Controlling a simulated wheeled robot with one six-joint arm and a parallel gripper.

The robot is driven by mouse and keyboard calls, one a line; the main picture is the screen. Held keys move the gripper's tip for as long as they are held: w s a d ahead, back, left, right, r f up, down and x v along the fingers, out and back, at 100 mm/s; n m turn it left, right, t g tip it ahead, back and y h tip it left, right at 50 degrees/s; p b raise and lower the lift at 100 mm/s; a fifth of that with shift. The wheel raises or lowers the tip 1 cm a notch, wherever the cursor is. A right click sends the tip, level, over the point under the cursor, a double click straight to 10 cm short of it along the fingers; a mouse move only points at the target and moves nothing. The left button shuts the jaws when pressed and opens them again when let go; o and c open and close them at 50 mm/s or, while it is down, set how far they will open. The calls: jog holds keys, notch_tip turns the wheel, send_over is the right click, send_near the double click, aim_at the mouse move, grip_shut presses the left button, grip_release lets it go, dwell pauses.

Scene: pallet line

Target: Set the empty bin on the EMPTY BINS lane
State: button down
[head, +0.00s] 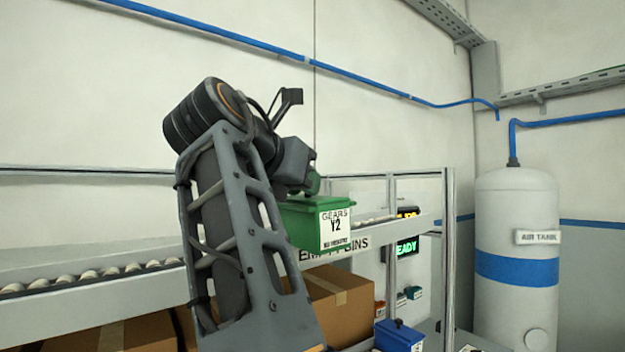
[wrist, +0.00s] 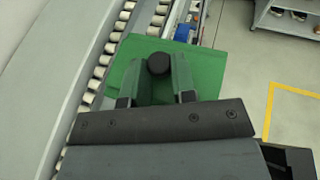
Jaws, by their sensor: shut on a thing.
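A green bin (head: 318,223) with a white label reading GEARS Y2 is in front of the EMPTY BINS lane (head: 372,240) in the head view. My gripper (wrist: 158,85) is shut on the green bin, which also shows in the wrist view (wrist: 207,72). The bin hides part of the lane's sign. In the wrist view the bin overlaps the rollers of the lane (wrist: 103,72); whether it touches them I cannot tell. My arm covers part of the lane in the head view.
Cardboard boxes (head: 340,302) sit on the shelf below the lane. A blue bin (head: 398,336) is low at the right. A white air tank (head: 517,295) stands at the far right. A metal frame post (head: 447,260) rises at the lane's right end.

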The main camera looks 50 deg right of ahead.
jog(key=w+d+f+p, duration=0.1)
jog(key=w+d, duration=0.2)
jog(key=w, duration=0.8)
jog(key=shift+w+d+f+p, duration=0.3)
jog(key=shift+d+f+p, duration=0.05)
jog(key=shift+d+p, duration=0.05)
jog(key=shift+f, duration=0.35)
dwell(0.6)
jog(key=c, duration=0.9)
grip_release()
jog(key=shift+o, duration=0.2)
jog(key=shift+r, duration=0.1)
jog(key=w+p+v, duration=0.1)
jog(key=v, duration=1.1)
jog(key=shift+s, duration=0.45)
dwell(2.0)
